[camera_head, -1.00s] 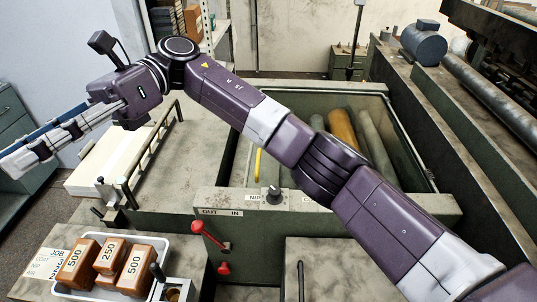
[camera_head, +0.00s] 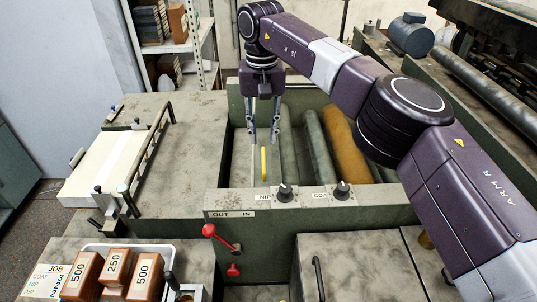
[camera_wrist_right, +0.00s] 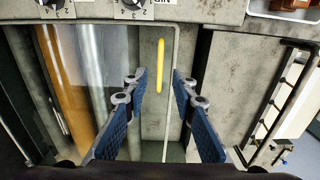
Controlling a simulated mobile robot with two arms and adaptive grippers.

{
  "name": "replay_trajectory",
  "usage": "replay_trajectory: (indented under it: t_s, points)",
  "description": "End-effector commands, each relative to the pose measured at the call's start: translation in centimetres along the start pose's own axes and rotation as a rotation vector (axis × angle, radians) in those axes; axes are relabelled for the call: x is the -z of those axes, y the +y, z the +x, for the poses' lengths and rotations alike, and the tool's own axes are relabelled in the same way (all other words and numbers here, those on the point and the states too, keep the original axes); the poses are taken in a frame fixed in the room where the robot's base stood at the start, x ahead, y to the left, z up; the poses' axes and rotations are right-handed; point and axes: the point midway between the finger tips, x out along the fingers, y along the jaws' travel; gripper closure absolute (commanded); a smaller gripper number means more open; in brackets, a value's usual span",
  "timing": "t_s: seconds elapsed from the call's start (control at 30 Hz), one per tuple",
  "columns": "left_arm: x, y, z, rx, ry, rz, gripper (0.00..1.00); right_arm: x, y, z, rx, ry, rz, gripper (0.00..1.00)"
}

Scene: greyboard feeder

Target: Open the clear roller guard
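The clear roller guard (camera_wrist_right: 85,70) is a see-through panel in a thin frame over the rollers, and it looks shut. Its yellow handle (camera_head: 263,163) is an upright-looking bar near the guard's left edge; it also shows in the right wrist view (camera_wrist_right: 159,66). My right gripper (camera_head: 262,138) points down over the guard's left side, just behind the handle in the head view. In the right wrist view its blue-padded fingers (camera_wrist_right: 159,85) are apart and empty, with the handle in line with the gap. Contact cannot be told. My left gripper is out of view.
A front panel with NIP (camera_head: 285,192) and COAT (camera_head: 342,191) knobs and a red lever (camera_head: 214,233) borders the guard. A white tray (camera_head: 95,250) of brown weights stands front left. A board stack (camera_head: 100,165) lies left; a motor (camera_head: 411,35) sits back right.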

Motion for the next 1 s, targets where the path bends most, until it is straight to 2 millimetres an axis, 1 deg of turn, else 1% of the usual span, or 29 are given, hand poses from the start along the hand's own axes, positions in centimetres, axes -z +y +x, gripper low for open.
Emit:
replay_trajectory:
  t_s: [0.13, 0.33, 0.5, 0.63, 0.87, 1.0]
  points:
    - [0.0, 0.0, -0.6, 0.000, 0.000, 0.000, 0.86, -0.1, 0.1, 1.7, -0.002, -0.003, -0.004, 0.75]
    - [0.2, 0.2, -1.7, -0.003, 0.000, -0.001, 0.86, -0.1, 0.0, 5.0, 0.000, -0.005, -0.003, 0.75]
    - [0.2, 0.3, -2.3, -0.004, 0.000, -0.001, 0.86, -0.1, -0.1, 6.9, 0.001, -0.003, -0.002, 0.75]
    - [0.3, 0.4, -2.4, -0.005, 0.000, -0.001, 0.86, -0.1, -0.1, 7.5, 0.001, -0.003, -0.002, 0.75]
    - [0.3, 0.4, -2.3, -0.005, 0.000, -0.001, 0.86, -0.1, -0.1, 7.7, 0.002, -0.002, -0.001, 0.75]
    - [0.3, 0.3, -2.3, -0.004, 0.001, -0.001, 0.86, -0.1, -0.1, 7.6, 0.002, -0.002, -0.001, 0.91]
